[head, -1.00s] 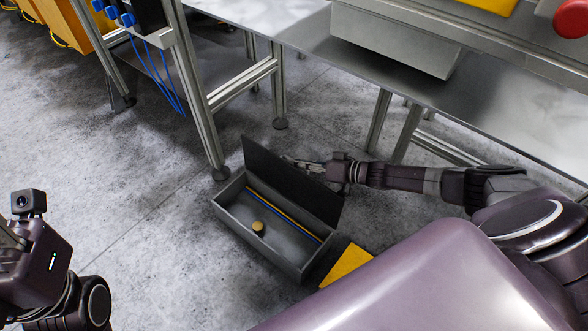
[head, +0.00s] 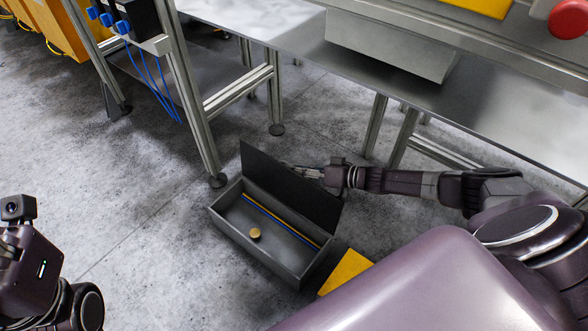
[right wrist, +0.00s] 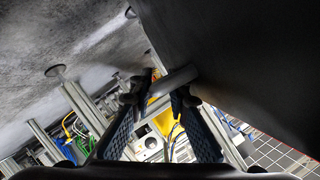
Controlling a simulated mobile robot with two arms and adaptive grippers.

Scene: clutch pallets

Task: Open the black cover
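The black cover (head: 288,188) stands raised along the far long side of a grey box (head: 258,253) on the floor. In the right wrist view, the dark cover (right wrist: 245,60) fills the right side. A short grey bar (right wrist: 174,80) lies between my right fingertips (right wrist: 165,92), which look closed on it. My left wrist shows at lower left; its fingers are out of view.
A yellow block (head: 345,271) lies on the floor beside the box's near right end. A metal table (head: 480,115) and its legs stand behind my right arm. Blue cables (head: 162,85) hang at upper left. The floor left of the box is clear.

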